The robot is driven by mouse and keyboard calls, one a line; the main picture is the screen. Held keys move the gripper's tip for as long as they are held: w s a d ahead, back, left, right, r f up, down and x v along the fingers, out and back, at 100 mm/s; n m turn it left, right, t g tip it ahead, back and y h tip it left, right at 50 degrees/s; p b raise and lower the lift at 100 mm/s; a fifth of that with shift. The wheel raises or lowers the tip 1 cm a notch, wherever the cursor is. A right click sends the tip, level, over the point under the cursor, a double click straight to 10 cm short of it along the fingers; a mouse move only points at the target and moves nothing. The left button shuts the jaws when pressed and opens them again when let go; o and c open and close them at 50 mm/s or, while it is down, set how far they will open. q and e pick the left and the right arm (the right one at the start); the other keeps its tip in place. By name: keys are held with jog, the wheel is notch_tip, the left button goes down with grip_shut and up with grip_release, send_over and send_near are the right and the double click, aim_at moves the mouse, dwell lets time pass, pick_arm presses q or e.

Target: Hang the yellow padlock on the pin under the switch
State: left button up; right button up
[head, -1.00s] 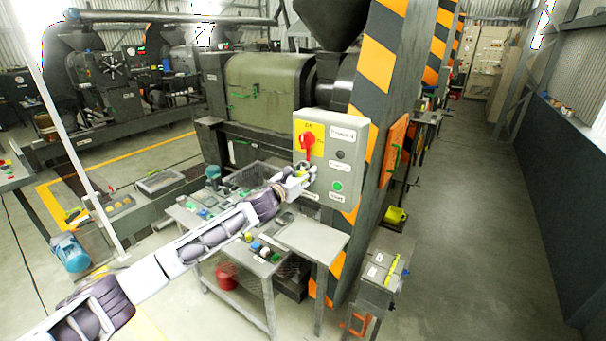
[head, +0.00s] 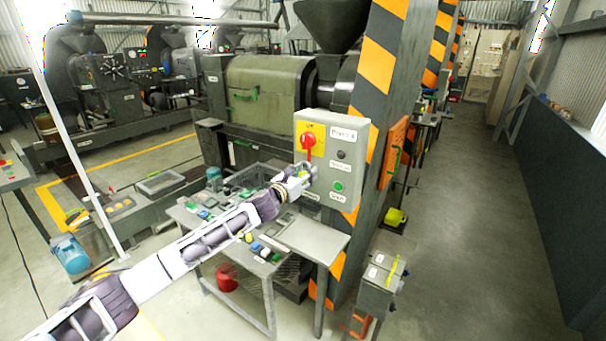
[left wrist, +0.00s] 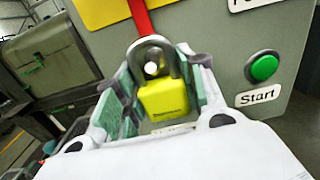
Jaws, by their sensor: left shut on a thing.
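The yellow padlock (left wrist: 167,96) shows in the left wrist view between the two fingers of my left gripper (left wrist: 165,90), which is shut on its body. Its silver shackle (left wrist: 152,56) points up toward the red switch handle (left wrist: 142,15). In the head view my left gripper (head: 303,178) is at the lower left of the grey control box (head: 348,158), below the red rotary switch (head: 309,141) on its yellow plate. I cannot make out the pin; a small bright round spot shows inside the shackle. My right gripper is not in view.
A green Start button (left wrist: 263,67) is right of the padlock on the box face. An orange-striped post (head: 375,60) stands behind the box. The right aisle floor (head: 470,230) is clear.

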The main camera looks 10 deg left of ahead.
pick_arm(q)
jog(key=shift+f, duration=0.3)
jog(key=o, duration=0.8)
jog(key=shift+d, duration=0.1)
jog(key=shift+o, duration=1)
jog(key=shift+w+d+f, duration=0.1)
jog(key=shift+w+f, duration=0.1)
jog(key=shift+o, duration=0.7)
jog(key=shift+w+d+f, duration=0.2)
jog(key=shift+w+f, duration=0.2)
jog(key=shift+a+r, duration=0.1)
jog(key=shift+r, duration=0.05)
jog(key=o, duration=0.7)
jog(key=shift+w, duration=0.1)
jog(key=shift+c, duration=0.2)
jog(key=shift+r, duration=0.1)
